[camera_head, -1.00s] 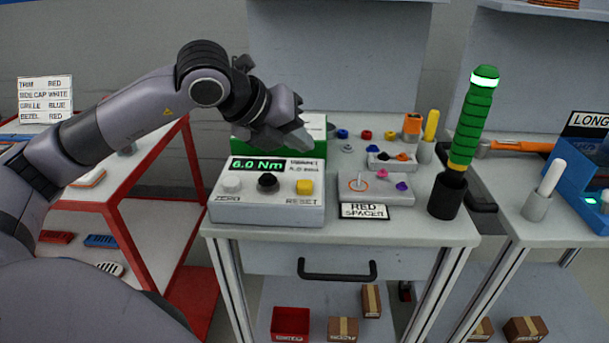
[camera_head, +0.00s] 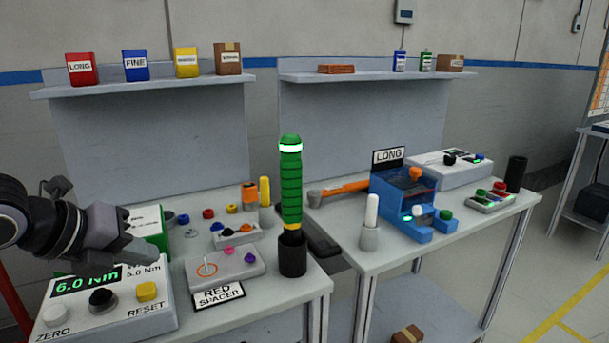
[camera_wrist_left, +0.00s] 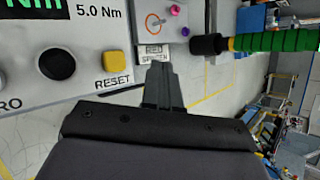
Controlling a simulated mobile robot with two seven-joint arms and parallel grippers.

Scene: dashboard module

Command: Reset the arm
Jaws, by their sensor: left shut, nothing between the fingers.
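My left arm comes in at the left edge of the head view. Its gripper (camera_head: 140,250) is shut and empty, above the back of the torque meter box (camera_head: 120,318). The box display reads 6.0 Nm, and the box carries a white ZERO knob, a black knob and a yellow RESET button (camera_head: 147,291). In the left wrist view the closed fingers (camera_wrist_left: 160,85) point up the picture, to the right of the yellow RESET button (camera_wrist_left: 114,62), with no visible contact. My right gripper is not in view.
A green-handled tool (camera_head: 290,190) stands upright in a black holder. A grey tray labelled RED SPACER (camera_head: 235,266) lies beside the meter. A blue LONG fixture (camera_head: 400,200) and a white-handled tool (camera_head: 371,215) are on the right bench. Shelves (camera_head: 150,85) hang behind.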

